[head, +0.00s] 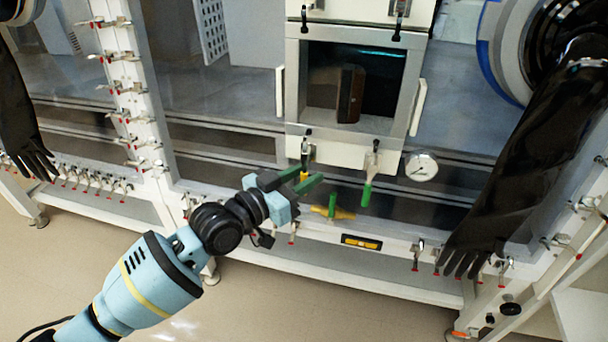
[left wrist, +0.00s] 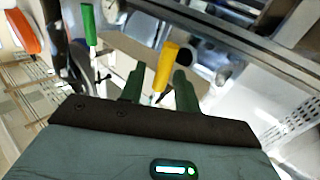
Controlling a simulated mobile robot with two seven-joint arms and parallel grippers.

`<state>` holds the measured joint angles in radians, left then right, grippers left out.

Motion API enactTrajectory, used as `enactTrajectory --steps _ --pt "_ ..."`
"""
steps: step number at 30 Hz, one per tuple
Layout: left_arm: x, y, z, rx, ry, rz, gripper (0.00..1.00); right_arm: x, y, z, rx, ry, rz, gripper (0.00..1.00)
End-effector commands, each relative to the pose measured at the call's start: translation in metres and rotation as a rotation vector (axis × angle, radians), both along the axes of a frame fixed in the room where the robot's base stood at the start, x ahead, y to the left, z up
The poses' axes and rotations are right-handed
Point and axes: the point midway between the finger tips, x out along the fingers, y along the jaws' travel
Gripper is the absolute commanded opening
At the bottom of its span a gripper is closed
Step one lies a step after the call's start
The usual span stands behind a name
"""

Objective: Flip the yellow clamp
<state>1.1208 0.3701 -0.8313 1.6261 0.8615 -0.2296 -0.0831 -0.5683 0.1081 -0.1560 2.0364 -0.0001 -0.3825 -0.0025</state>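The yellow clamp (head: 304,176) hangs by its handle at the lower left of the small airlock door. My left gripper (head: 311,174) is open, with its green fingers spread on either side of the yellow handle. In the left wrist view the yellow handle (left wrist: 168,60) stands tilted between and just beyond the two fingertips (left wrist: 160,78). A gap shows beside the handle, and I cannot tell whether either finger touches it. The gripper partly hides the clamp in the head view. My right gripper is not in view.
A green-handled clamp (head: 366,194) hangs to the right, below the airlock door (head: 346,144). A green and yellow fitting (head: 333,211) and a black-and-yellow level (head: 361,242) sit lower. The floor in front is clear.

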Motion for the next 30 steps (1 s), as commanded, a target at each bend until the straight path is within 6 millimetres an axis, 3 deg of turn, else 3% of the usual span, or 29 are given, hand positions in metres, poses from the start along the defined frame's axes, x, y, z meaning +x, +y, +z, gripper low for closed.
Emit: enactTrajectory --steps 9,17,30 --pt "0.0020 -0.0024 0.0001 0.000 0.000 0.000 0.32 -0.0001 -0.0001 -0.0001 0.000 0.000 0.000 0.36" --pt "0.0018 -0.0022 0.0001 0.000 0.000 0.000 0.00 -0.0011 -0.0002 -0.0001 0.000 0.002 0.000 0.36" --pt "0.0013 -0.0020 0.0021 0.005 0.017 0.000 0.00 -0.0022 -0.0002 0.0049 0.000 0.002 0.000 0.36"
